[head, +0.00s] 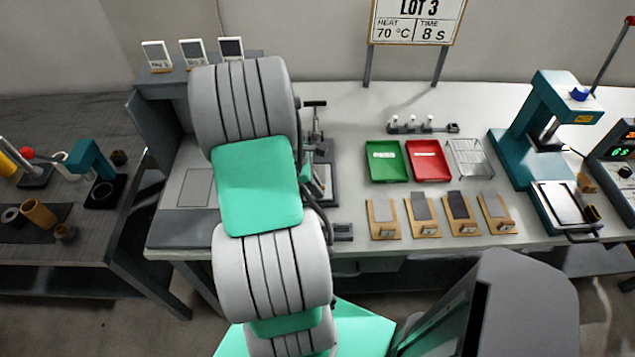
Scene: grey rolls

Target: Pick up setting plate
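I cannot tell for certain which thing is the setting plate. A pale flat plate (558,203) lies on the bed of the teal press at the right of the bench. A thin square outline (195,188) shows on the grey surface at the left. A dark fixture (322,185) with a pale plate-like part stands just right of my arm, partly covered by it. My arm rises through the middle of the head view, and my gripper is hidden behind it.
A green tray (387,162), a red tray (428,160) and a wire rack (470,158) stand mid-bench. Several wooden holders with swatches line the front edge. The teal press (540,115) and a control box (615,150) stand right. A dark table (60,230) stands left.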

